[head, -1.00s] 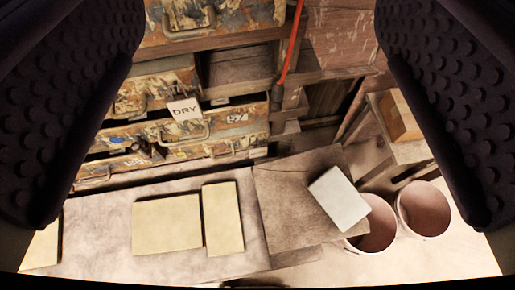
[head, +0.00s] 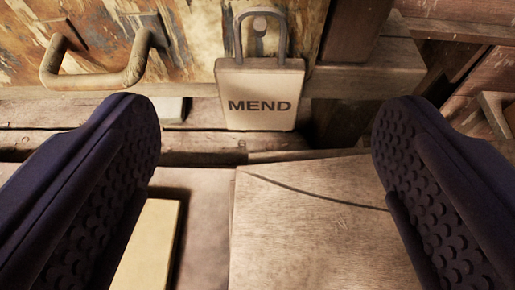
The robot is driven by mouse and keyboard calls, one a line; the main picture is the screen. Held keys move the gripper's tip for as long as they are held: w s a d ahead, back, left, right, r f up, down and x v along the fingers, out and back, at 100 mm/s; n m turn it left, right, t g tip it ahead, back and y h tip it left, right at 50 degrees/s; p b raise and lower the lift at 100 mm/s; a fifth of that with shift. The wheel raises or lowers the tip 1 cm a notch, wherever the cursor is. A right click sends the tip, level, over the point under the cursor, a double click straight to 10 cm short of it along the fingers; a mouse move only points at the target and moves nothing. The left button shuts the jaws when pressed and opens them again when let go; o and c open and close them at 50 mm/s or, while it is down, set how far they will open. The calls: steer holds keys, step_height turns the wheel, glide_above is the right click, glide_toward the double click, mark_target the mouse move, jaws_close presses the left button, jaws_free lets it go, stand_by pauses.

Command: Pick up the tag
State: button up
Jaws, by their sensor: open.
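A pale tag (head: 260,92) printed MEND hangs upright in front of the worn wooden drawer front, at the top centre of the head view. Its grey loop (head: 238,35) goes up around a round peg (head: 261,24). My gripper (head: 265,112) is open, with one dark studded finger at the left and the other at the right. In the picture the tag lies between the two fingertips and touches neither. How far the fingertips are from it in depth I cannot tell.
A curved drawer handle (head: 95,78) is left of the tag. A wooden board (head: 310,225) lies below, between the fingers. A cream tile (head: 148,245) lies beside the left finger, partly hidden. Wooden framing stands at the right.

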mark_target(259, 74)
steer(key=b+x, duration=0.1)
steer(key=x, duration=0.1)
steer(key=b+x, duration=0.1)
steer(key=x, duration=0.2)
steer(key=shift+w+a+f, duration=0.1)
steer(key=shift+f, duration=0.35)
steer(key=shift+w, duration=0.4)
steer(key=shift+c, duration=0.5)
steer(key=c, duration=1)
